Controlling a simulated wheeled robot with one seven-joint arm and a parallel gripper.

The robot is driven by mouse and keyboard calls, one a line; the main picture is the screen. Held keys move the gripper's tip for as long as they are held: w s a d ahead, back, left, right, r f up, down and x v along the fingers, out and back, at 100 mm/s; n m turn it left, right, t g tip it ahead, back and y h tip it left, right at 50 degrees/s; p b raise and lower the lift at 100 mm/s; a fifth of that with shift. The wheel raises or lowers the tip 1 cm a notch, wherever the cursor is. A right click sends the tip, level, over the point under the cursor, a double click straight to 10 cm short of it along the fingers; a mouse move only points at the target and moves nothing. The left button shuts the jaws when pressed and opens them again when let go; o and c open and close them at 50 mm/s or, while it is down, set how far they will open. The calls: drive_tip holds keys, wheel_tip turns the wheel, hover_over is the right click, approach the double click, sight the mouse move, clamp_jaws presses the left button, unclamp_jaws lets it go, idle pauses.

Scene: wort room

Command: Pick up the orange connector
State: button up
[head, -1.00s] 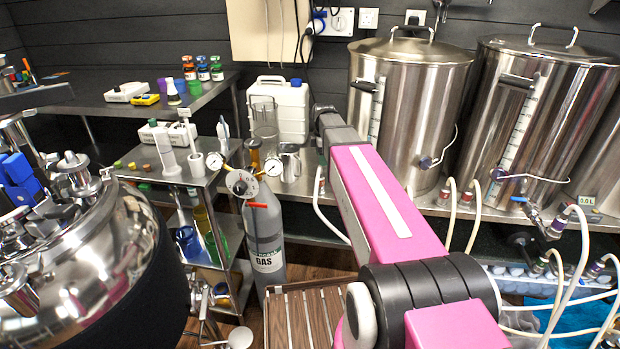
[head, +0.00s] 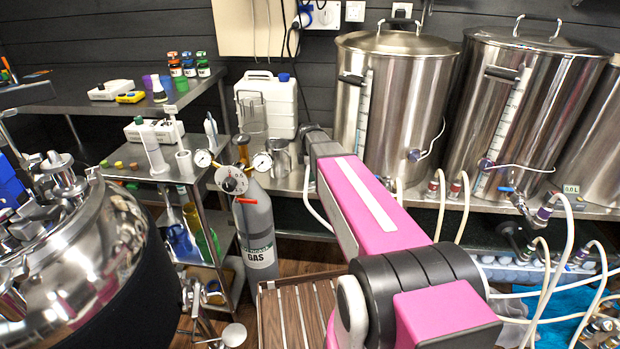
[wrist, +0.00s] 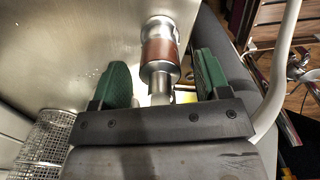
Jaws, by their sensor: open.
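In the wrist view a metal connector with a rusty orange-brown band (wrist: 160,50) sticks out between the green fingers of my gripper (wrist: 163,80). The gripper is open, with one finger on each side of the connector. A gap shows on both sides of its body. The connector's lower end is partly hidden by the gripper's dark crossbar. In the head view my pink arm reaches toward the steel bench (head: 290,184), and its far end hides the gripper and this connector.
A white hose (wrist: 283,62) curves close to the right finger. A wire mesh basket (wrist: 45,145) is at lower left in the wrist view. In the head view a white jug (head: 284,105), a grey gas bottle (head: 257,225) and a large steel kettle (head: 410,110) surround the arm.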

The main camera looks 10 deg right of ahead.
drive_tip(key=shift+f, duration=0.5)
drive_tip(key=c, duration=1.1)
drive_tip(key=shift+r, duration=0.1)
drive_tip(key=shift+r, duration=0.4)
wheel_tip(320, 180, up, 4)
drive_tip(key=shift+f, duration=0.2)
drive_tip(key=s+a+r, duration=0.6)
drive_tip(key=s+a, duration=0.2)
drive_tip(key=shift+a+r, duration=0.2)
drive_tip(key=shift+r, duration=0.05)
drive_tip(key=shift+r, duration=0.15)
drive_tip(key=shift+r, duration=2.1)
